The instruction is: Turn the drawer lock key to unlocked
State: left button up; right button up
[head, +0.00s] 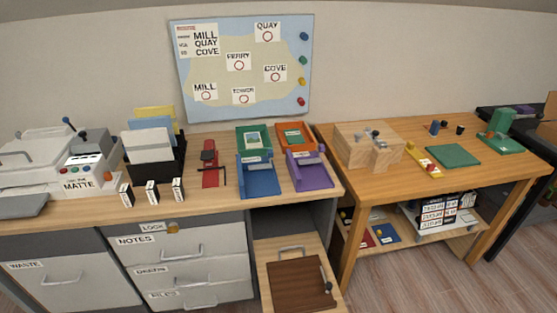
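The drawer lock is a small brass-yellow piece (172,228) on the dark strip under the front edge of the desk. A white label reading LOCK (151,228) sits just left of it. The key's shape and the way it points are too small to tell. Below are grey drawers, the top one labelled NOTES (137,240); they look closed. Neither of my grippers is in view.
A laminator-like machine (80,170), file holder (150,160), red stapler-like tool (210,165) and coloured trays (259,178) stand on the desk. Right of the drawers, a wooden panel with a handle (290,250) juts out low. A second wooden table (440,185) stands at right.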

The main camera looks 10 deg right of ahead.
aim_at(173, 227)
jog(key=z, duration=0.65)
jog(key=u, duration=1.2)
